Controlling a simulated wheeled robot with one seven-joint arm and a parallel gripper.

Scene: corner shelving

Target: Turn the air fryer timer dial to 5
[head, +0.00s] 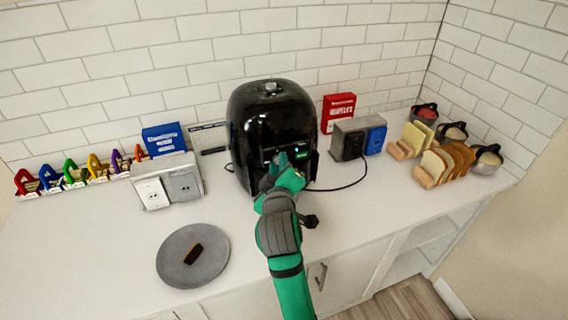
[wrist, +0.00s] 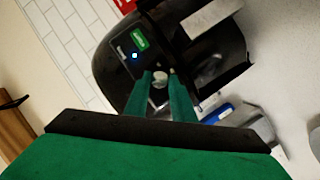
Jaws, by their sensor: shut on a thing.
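The black air fryer (head: 271,112) stands on the counter against the tiled wall. My gripper (head: 283,165) reaches its front panel from the front and covers much of the panel in the head view. In the wrist view, a small pale round dial (wrist: 160,77) sits between the fingertips of my gripper (wrist: 160,80), which are shut on it. A green display (wrist: 140,40) and a blue light (wrist: 135,56) show on the panel beside the dial. I cannot read the dial's setting.
A grey plate (head: 175,275) with a brown item lies front left. Outlet boxes (head: 150,193) stand left of the fryer. A grey box (head: 350,132), bread slices (head: 435,162) and bowls (head: 489,160) stand right. A black cord (head: 345,187) crosses the counter.

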